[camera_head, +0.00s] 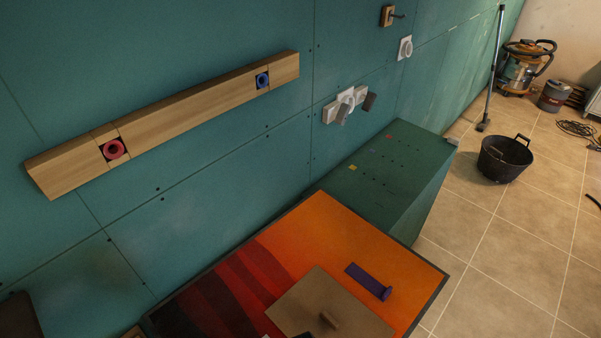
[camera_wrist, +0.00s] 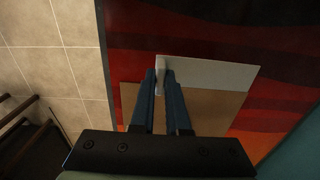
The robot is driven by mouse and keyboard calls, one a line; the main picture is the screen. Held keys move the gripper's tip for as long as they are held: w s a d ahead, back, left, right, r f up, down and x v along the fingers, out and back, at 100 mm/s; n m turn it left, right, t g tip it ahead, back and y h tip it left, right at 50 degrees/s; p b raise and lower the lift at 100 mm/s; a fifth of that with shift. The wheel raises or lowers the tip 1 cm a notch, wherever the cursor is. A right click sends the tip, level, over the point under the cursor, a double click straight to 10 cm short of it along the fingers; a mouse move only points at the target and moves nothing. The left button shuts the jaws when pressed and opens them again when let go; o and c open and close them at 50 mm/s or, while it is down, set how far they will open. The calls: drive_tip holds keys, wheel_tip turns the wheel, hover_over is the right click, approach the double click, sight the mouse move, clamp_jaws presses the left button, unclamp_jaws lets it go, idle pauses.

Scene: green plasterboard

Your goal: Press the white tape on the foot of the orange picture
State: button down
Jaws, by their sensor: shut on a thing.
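The orange picture (camera_head: 400,262) lies tilted in the foreground, with orange and dark red bands and a dark frame. In the wrist view the white tape (camera_wrist: 215,73) is a pale strip lying across the picture's red part, along the edge of a brown sheet (camera_wrist: 200,108). My gripper (camera_wrist: 161,72) has its two dark blue fingers closed on a small pale knob at the tape's left end. The fingers hide part of the tape and sheet. In the head view the tape is almost wholly cut off at the bottom edge.
A purple strip with a knob (camera_head: 369,282) lies on the orange part. A green box (camera_head: 385,165) stands behind the picture. A wooden rail (camera_head: 190,112) crosses the green wall. A black bucket (camera_head: 504,160) stands on the tiles.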

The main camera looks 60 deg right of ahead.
drive_tip(key=shift+f+b, duration=2.15)
drive_tip(key=shift+f, duration=1.4)
drive_tip(key=shift+f, duration=0.15)
drive_tip(key=c, duration=0.8)
unclamp_jaws()
drive_tip(key=shift+c, duration=0.2)
wheel_tip(320, 180, up, 13)
drive_tip(key=shift+b, duration=0.3)
